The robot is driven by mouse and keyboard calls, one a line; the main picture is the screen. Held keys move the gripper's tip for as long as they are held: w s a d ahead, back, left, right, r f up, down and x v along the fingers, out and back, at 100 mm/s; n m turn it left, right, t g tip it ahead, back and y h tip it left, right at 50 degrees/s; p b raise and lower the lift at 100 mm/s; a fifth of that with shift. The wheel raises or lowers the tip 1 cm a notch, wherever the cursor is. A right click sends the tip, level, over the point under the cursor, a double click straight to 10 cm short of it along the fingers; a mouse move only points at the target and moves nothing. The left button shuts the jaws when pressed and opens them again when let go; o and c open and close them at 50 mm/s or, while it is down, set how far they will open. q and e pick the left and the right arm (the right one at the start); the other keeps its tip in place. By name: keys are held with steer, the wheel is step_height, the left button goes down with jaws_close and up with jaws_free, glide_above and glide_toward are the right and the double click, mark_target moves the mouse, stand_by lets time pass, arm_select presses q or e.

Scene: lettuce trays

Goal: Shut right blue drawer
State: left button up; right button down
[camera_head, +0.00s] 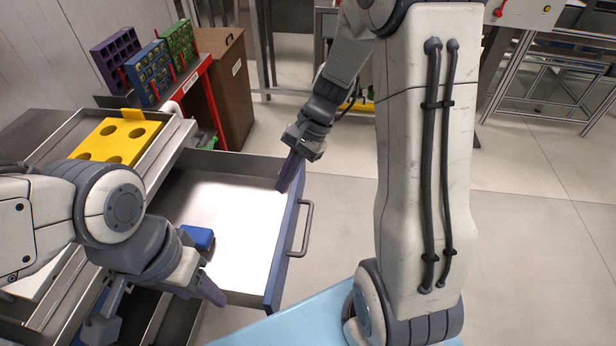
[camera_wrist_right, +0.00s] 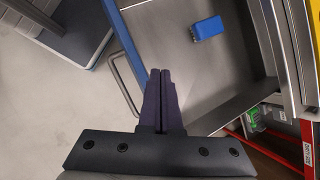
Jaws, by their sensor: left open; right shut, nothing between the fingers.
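The right blue drawer (camera_head: 276,263) stands pulled out, its blue front facing right with a grey bar handle (camera_head: 303,228). It also shows in the right wrist view (camera_wrist_right: 115,35), with the handle (camera_wrist_right: 122,84) left of my fingers. A small blue block (camera_head: 197,237) lies inside the drawer; it also shows in the right wrist view (camera_wrist_right: 207,28). My right gripper (camera_head: 287,180) is shut and empty, with its fingertips at the far end of the drawer front; contact is unclear. My left gripper (camera_head: 213,292) is open near the drawer's near side wall.
A yellow plate with round holes (camera_head: 118,140) sits in a tray on the left. Purple, blue and green racks (camera_head: 152,72) stand behind, by a brown cabinet (camera_head: 222,85). Open floor (camera_head: 540,230) lies to the right.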

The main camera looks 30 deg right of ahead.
steer(key=w+d+f+m+t+b, duration=0.1)
steer(key=d+f+m+t, duration=0.2)
steer(key=d, duration=0.4)
steer(key=w+d+f+m+t+y, duration=0.1)
steer(key=w+d+f+m, duration=0.1)
steer(key=d+f+m, duration=0.35)
steer(key=w+d+f+m+t+b, duration=0.15)
steer(key=d+m, duration=0.25)
steer(key=d, duration=0.4)
steer(key=p, duration=0.2)
glide_toward(302, 187)
steer(key=s+f+x, duration=0.1)
steer(key=x, duration=0.4)
steer(key=shift+w+a+r, duration=0.2)
steer(key=shift+w+a, duration=0.05)
steer(key=shift+w, duration=0.25)
